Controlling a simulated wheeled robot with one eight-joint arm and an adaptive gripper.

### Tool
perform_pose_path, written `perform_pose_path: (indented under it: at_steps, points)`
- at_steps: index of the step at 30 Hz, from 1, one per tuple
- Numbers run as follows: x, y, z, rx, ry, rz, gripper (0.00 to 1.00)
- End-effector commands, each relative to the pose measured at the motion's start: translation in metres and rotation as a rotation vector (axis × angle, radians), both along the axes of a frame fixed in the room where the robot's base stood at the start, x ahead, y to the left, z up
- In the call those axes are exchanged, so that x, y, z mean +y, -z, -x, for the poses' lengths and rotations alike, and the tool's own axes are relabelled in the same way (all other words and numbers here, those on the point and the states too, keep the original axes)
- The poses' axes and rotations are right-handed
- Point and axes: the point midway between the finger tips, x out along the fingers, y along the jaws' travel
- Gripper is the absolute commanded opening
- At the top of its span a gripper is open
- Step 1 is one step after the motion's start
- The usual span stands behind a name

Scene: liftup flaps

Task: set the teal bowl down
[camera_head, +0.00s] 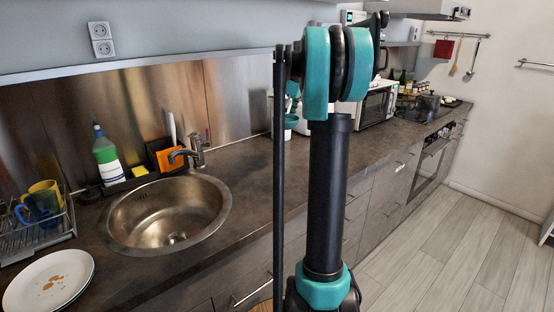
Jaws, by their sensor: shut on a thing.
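My arm rises through the middle of the head view, in front of the counter, with teal joint covers at its top and bottom. My gripper cannot be made out; the arm's upper part hides what lies behind it. Small teal patches show just left of the arm, above the counter. I cannot tell whether they are the teal bowl or parts of my own arm. No bowl is clearly seen elsewhere. The counter (238,190) runs from lower left to the far right.
A sink (168,212) with a tap (197,150) is set in the counter. A white plate (48,281), a dish rack (40,232) and a green bottle (106,155) stand around it. A microwave (376,105) and a pot (428,104) stand farther right. Bare counter lies right of the sink.

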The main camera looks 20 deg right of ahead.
Motion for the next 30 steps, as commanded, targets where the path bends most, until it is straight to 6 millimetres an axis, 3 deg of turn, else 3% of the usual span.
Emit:
perform_pose_path:
  at_steps: [18, 30]
  points:
    - [0.0, 0.138, 0.0, 0.0, 0.0, 0.0, 0.53]
    - [0.0, 0.173, 0.0, 0.0, 0.0, 0.0, 0.53]
